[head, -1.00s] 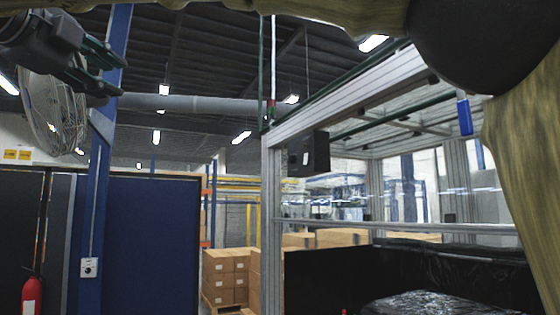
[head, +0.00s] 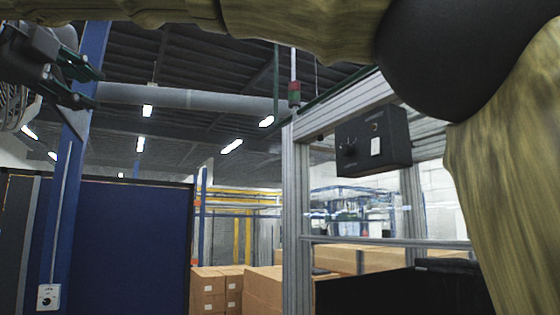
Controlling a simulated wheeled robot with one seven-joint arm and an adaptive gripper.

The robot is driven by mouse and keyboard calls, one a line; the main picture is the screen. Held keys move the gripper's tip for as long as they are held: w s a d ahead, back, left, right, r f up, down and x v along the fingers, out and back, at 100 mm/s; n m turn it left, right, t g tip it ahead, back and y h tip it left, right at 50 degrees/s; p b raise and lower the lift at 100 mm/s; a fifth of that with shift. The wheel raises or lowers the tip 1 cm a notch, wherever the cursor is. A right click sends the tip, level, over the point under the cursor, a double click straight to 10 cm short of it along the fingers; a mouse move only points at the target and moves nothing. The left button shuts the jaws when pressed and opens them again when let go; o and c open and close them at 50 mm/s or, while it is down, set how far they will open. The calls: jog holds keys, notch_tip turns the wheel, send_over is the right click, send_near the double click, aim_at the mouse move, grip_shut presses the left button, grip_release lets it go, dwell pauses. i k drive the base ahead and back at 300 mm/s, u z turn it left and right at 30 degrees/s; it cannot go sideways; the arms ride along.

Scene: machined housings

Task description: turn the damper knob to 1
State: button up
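A black control box (head: 390,140) is fixed to the aluminium frame in the right half of the head view. Its face carries a dark round knob (head: 350,151) with small marks around it, a white rocker switch (head: 376,146) and a small lamp. A white plate (head: 47,290) with another small dark knob (head: 46,301) is on the blue post at the lower left. The lettering on both is too small to read, so I cannot tell which is the damper knob. My gripper (head: 95,88) is at the upper left, open and empty, well away from both knobs.
The aluminium frame (head: 296,220) of an enclosure stands right of centre, with a red and green signal light (head: 294,94) on top. A blue post (head: 70,190) and blue panel (head: 137,250) stand at left. Cartons (head: 215,285) are stacked behind.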

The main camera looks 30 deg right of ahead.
aim_at(345, 149)
jog(key=i, duration=0.95)
jog(key=z, duration=1.8)
